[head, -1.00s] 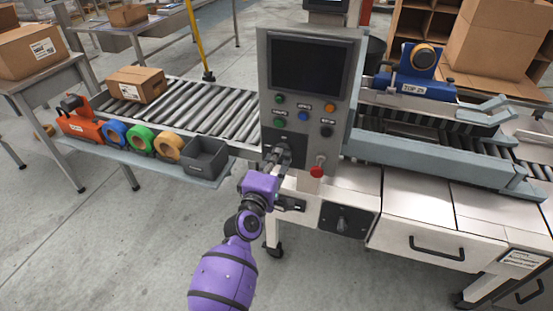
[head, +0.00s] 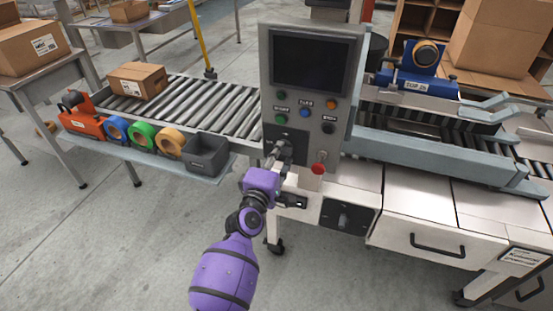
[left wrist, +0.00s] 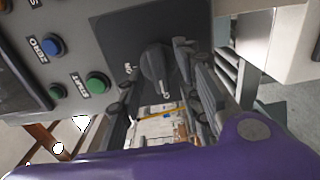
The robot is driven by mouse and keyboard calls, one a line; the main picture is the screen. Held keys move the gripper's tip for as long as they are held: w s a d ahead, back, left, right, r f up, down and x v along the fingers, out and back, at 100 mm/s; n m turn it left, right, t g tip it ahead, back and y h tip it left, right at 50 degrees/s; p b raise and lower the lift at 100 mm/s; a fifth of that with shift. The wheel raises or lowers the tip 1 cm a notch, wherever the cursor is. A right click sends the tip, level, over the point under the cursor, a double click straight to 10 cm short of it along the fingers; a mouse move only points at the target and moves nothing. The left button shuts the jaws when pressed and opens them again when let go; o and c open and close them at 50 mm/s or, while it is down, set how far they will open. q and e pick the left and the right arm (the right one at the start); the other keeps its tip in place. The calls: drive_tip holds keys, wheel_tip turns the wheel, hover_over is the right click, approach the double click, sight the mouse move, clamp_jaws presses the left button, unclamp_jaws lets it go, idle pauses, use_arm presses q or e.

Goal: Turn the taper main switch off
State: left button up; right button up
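A dark rotary switch knob (left wrist: 153,68) sits on a black plate (left wrist: 112,32) on the grey control panel (head: 348,50). My left gripper (head: 281,153) is at the black plate low on the panel. In the left wrist view its two fingers (left wrist: 158,92) are apart, one on each side of the knob, with gaps visible. It looks open, and I see no clear contact. My right gripper is not in view.
A red mushroom button (head: 318,168) stands out right of my gripper. Another black plate with a knob (head: 343,219) is on the white cabinet below. A grey bin (head: 207,158) and several tape rolls lie on the shelf to the left. A carton (head: 137,80) rests on the rollers.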

use_arm(q)
drive_tip(key=v, duration=1.2)
